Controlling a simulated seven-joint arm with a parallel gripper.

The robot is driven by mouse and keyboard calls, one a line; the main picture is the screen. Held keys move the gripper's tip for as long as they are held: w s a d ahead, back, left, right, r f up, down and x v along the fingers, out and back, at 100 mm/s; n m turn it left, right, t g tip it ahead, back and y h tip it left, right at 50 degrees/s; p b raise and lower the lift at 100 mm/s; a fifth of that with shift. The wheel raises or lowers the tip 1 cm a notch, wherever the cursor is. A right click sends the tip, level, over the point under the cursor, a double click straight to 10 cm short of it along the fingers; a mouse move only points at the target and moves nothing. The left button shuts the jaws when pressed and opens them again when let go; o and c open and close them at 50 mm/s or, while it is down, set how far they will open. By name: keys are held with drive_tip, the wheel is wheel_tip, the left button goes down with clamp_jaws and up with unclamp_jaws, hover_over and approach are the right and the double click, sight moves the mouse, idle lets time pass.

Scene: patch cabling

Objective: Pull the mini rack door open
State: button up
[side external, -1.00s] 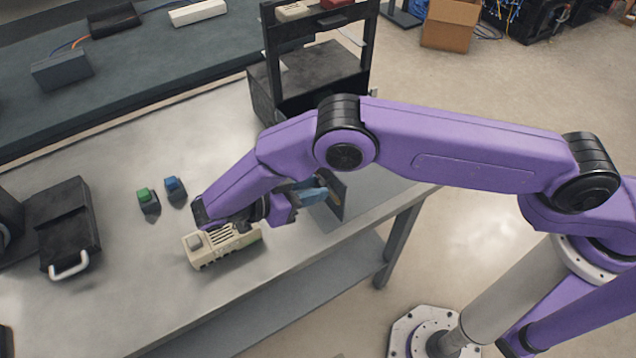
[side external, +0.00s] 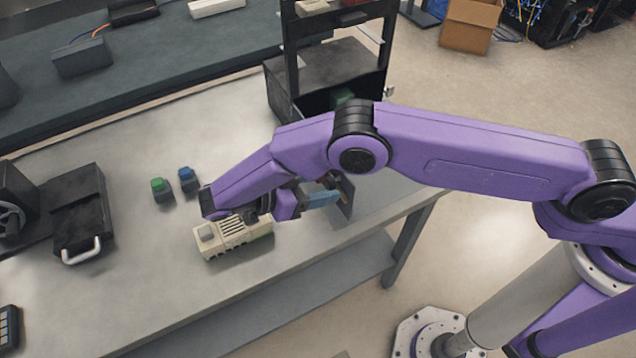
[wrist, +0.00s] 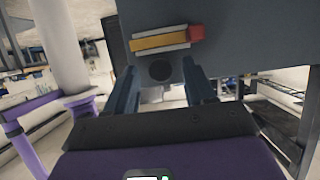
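The mini rack (side external: 300,75) is a black open frame with a boxy lower section at the back of the grey bench. Its lower front is open, and a green item shows inside. A dark upright panel, which looks like the door (side external: 346,196), stands out in front of the rack beside my gripper (side external: 322,199). In the wrist view a grey panel (wrist: 225,50) fills the top, with a yellow and red piece on it and a dark round spot. My gripper's blue-grey fingers (wrist: 160,88) are apart, either side of that spot. Contact with the panel cannot be told.
A beige vented box (side external: 235,238) sits under my forearm. Green (side external: 162,189) and blue (side external: 188,180) plugs lie left of it. A black case with a metal handle (side external: 82,250) is at far left.

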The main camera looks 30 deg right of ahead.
drive_tip(key=shift+v, duration=1.6)
wheel_tip(320, 180, up, 7)
drive_tip(key=shift+w+d, duration=0.1)
